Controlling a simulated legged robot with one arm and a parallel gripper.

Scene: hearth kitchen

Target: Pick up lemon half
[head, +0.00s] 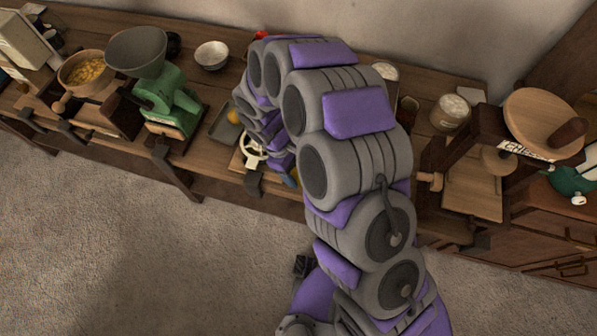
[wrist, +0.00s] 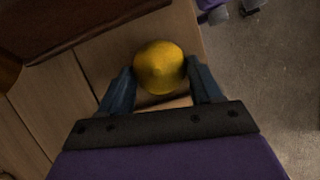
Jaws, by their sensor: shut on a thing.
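The lemon half (wrist: 160,66) shows in the wrist view as a rounded yellow shape between the two dark blue fingers of my gripper (wrist: 161,72). The fingers are shut on it, one on each side. Its cut face is not visible. Wooden boards lie below it, and I cannot tell whether it touches them. In the head view my gripper (head: 290,178) is at the table's front edge, mostly hidden behind my arm.
A green grinder (head: 165,100) stands left of my arm on the wooden table, beside a tray (head: 222,130) with a small yellow thing. A white bowl (head: 211,54) is at the back. A wooden press (head: 480,165) stands on the right. The floor in front is clear.

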